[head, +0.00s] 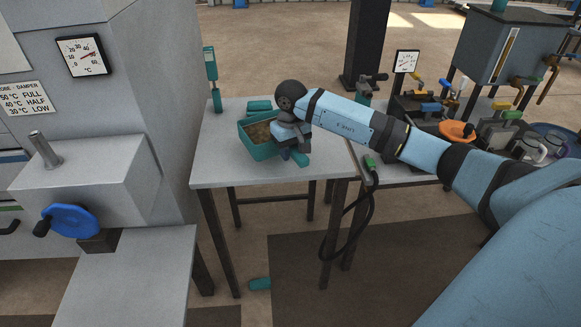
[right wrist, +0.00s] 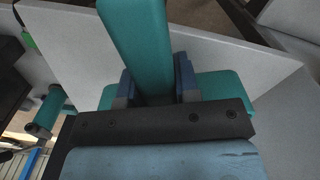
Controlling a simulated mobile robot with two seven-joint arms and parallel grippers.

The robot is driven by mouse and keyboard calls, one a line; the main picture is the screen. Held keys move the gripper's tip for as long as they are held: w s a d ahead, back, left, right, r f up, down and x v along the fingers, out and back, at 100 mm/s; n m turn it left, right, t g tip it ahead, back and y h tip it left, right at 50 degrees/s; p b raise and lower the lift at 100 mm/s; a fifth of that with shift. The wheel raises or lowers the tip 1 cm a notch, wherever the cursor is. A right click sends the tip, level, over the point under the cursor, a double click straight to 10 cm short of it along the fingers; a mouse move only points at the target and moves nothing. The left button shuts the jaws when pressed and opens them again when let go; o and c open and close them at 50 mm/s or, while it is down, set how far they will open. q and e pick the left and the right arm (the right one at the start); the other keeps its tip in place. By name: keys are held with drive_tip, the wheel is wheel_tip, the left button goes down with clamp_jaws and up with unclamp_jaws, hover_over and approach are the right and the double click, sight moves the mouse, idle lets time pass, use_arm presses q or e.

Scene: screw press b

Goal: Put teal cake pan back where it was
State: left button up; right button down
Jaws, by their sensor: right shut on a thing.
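The teal cake pan (head: 258,151) is an open box with brown stuff inside, on or just above the light grey table; I cannot tell which. My right gripper (head: 293,151) is at its right front side, its fingers pointing down. A teal bar, seemingly the pan's handle (head: 301,160), sticks out past the fingers toward the front. In the right wrist view my right gripper (right wrist: 158,84) is shut on this teal bar (right wrist: 138,35), with more teal of the pan (right wrist: 222,86) behind the fingers. My gripper hides part of the pan. My left gripper is out of view.
Small teal pieces (head: 260,105) lie behind the pan on the grey table (head: 225,176). A teal post (head: 211,75) stands at its back left. The grey machine with a blue handwheel (head: 70,220) is left. A green-ended cable (head: 369,162) hangs right. Another teal piece (head: 260,284) lies on the floor.

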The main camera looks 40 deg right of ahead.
wheel_tip(320, 180, down, 6)
drive_tip(key=shift+f, duration=0.25)
drive_tip(key=shift+f, duration=0.15)
drive_tip(key=c, duration=0.8)
unclamp_jaws()
drive_tip(key=shift+c, duration=0.2)
